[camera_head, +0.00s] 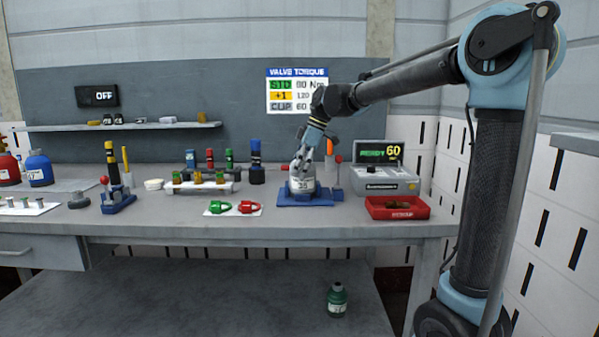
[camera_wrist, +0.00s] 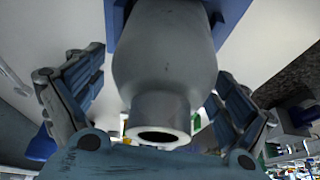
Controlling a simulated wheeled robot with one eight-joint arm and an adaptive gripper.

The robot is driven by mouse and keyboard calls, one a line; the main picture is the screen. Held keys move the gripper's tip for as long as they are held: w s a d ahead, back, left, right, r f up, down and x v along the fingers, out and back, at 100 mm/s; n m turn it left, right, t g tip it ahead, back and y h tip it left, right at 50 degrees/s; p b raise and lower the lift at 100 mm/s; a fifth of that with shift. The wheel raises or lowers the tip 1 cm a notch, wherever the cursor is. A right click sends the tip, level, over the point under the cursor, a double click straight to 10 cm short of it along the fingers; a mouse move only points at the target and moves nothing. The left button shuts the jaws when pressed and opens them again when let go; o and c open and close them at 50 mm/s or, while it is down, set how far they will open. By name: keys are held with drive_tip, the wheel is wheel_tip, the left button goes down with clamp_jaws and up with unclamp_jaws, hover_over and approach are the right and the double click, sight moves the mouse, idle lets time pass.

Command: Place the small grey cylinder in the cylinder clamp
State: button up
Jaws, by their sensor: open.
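The small grey cylinder (camera_head: 301,186), with a number on its side, stands upright on the blue base of the cylinder clamp (camera_head: 320,199) in the head view. In the wrist view the cylinder (camera_wrist: 165,60) fills the middle, its narrow neck and dark opening facing the camera. Blue parts of the clamp (camera_wrist: 228,12) show behind it. My gripper (camera_head: 303,164) is at the cylinder's top from above. Its fingers are open on either side of the cylinder, with visible gaps in the wrist view. The clamp's inner contact with the cylinder is hidden.
A red-knobbed lever (camera_head: 338,174) stands close right of the cylinder. A grey control box (camera_head: 386,182) reading 60 and a red tray (camera_head: 397,208) are further right. The front bench edge is clear.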

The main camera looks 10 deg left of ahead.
drive_tip(key=shift+r, duration=0.1)
drive_tip(key=v, duration=1.2)
drive_tip(key=shift+s, duration=0.1)
